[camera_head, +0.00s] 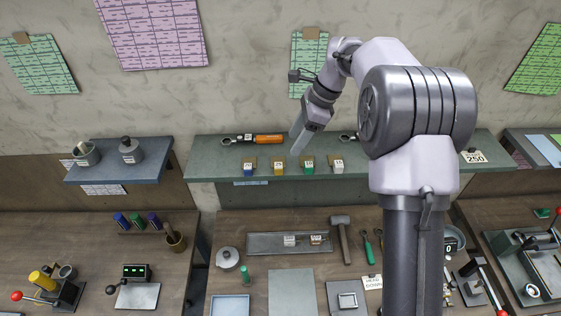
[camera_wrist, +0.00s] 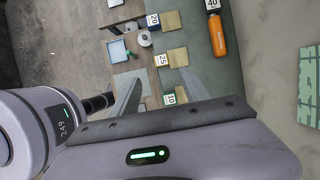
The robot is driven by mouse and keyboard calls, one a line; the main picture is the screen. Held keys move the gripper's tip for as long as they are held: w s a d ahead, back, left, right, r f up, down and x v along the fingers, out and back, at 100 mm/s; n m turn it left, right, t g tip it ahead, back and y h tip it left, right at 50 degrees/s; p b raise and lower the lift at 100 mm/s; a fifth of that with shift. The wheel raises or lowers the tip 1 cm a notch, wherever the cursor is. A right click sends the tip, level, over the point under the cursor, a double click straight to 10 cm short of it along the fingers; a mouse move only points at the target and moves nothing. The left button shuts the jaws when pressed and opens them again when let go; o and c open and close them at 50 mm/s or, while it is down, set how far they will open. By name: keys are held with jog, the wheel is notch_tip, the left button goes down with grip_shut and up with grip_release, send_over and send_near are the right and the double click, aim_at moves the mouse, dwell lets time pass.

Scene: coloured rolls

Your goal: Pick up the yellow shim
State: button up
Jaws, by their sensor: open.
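The yellow shim (camera_head: 278,169) appears as a small yellow piece with a white number label, at a tan block on the long wall shelf (camera_head: 385,165). It stands between a blue piece (camera_head: 249,169) and a green piece (camera_head: 308,170). In the wrist view its label reads 25 (camera_wrist: 162,60), beside a tan block (camera_wrist: 178,57); little yellow shows there. My gripper (camera_head: 298,146) is open and empty, pointing down in front of the wall, apart from the pieces. In the wrist view its two fingers (camera_wrist: 160,79) reach toward the labelled row.
A white-labelled piece (camera_head: 338,167) stands right of the green one. An orange-handled tool (camera_head: 268,139) lies behind the row. The workbench (camera_head: 230,215) below holds a tray, hammer and other tools.

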aim_at(279, 164)
jog(key=p+x, duration=0.2)
jog(key=x, duration=0.8)
jog(key=shift+w+a+f, duration=0.2)
jog(key=shift+f, duration=0.1)
jog(key=shift+w+a+f, duration=0.1)
jog(key=shift+a+f, duration=0.05)
jog(key=shift+s, duration=0.2)
jog(key=c, duration=0.6)
grip_shut()
